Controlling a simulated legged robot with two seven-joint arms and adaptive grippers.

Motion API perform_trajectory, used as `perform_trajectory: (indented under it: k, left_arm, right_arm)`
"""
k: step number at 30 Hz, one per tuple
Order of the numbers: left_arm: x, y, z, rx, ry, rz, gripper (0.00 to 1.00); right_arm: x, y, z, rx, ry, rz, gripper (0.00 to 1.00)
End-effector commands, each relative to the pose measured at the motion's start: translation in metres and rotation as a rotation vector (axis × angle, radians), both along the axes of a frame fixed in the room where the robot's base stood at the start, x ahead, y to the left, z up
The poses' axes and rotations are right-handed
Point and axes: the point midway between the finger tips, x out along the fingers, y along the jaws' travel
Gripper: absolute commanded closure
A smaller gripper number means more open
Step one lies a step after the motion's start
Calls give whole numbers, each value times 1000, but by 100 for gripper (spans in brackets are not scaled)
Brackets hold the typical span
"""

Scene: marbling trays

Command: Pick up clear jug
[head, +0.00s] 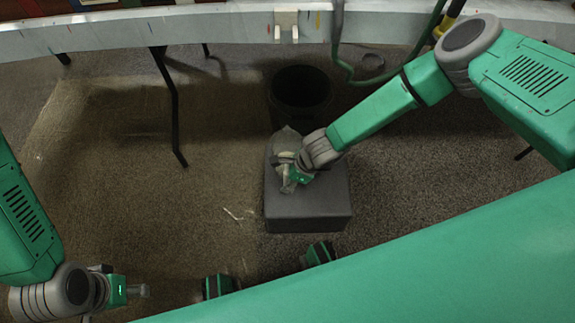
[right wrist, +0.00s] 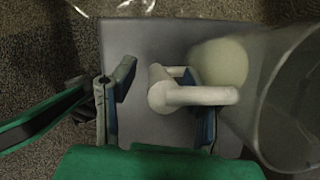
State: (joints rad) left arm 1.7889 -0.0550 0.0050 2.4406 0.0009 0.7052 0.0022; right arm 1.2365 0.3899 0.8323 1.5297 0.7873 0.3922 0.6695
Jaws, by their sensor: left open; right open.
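The clear jug (head: 287,140) stands on a dark grey block in the head view, partly hidden by my right gripper. In the right wrist view the clear jug (right wrist: 285,110) shows as a see-through wall on the right, with a pale handle (right wrist: 195,96) reaching left. My right gripper (head: 290,181) is open at the jug. In the right wrist view its fingers (right wrist: 162,98) are apart, with the handle's outer part between them. One finger lies partly behind the handle, close to the jug wall; contact is unclear. My left gripper (head: 138,291) is open and empty at lower left.
The grey block (head: 310,212) stands on speckled floor. A dark bin (head: 300,88) is just behind it. A pale curved table (head: 190,28) with dark legs crosses the back, with a green hose (head: 385,77) near it. Floor left of the block is mostly clear.

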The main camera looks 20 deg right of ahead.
Motion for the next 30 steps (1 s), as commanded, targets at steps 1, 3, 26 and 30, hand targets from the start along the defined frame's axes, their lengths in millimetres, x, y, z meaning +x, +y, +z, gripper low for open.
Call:
perform_trajectory:
  k: [1, 3, 26, 30]
  left_arm:
    - [0, 0, 1, 0, 0, 0, 58]
    - [0, 0, 1, 0, 0, 1, 58]
    - [0, 0, 8, 0, 0, 0, 58]
    - [0, 0, 14, 0, 0, 0, 58]
  right_arm:
    - [0, 0, 1, 1, 0, 0, 59]
    - [0, 0, 1, 1, 0, 0, 70]
    - [1, -1, 13, 2, -1, 0, 100]
    - [1, -1, 26, 2, -2, 1, 100]
